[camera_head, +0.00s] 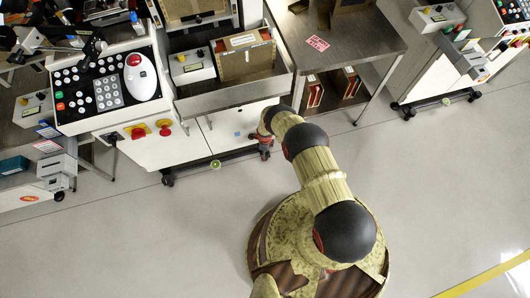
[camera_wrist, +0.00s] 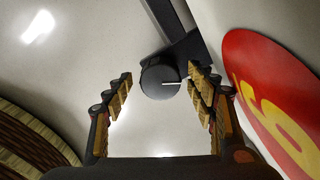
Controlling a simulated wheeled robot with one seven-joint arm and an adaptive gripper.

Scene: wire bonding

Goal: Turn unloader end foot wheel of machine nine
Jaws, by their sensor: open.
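In the wrist view, a dark round wheel (camera_wrist: 159,78) with a thin white line on its face sits below a dark bracket (camera_wrist: 186,50). My gripper (camera_wrist: 160,88) is open, its two ribbed fingers on either side of the wheel. The right fingertips look close to the wheel; I cannot tell if they touch it. In the head view, my gripper (camera_head: 264,147) is low at the right front corner of the white machine cabinet (camera_head: 225,126). The wheel cannot be made out there.
A red oval sign with a yellow numeral (camera_wrist: 280,105) is close on the right in the wrist view. A green-topped foot (camera_head: 215,164) and black caster (camera_head: 167,180) stand further left. A grey table (camera_head: 345,48) is to the right. Open floor (camera_head: 130,245) lies in front.

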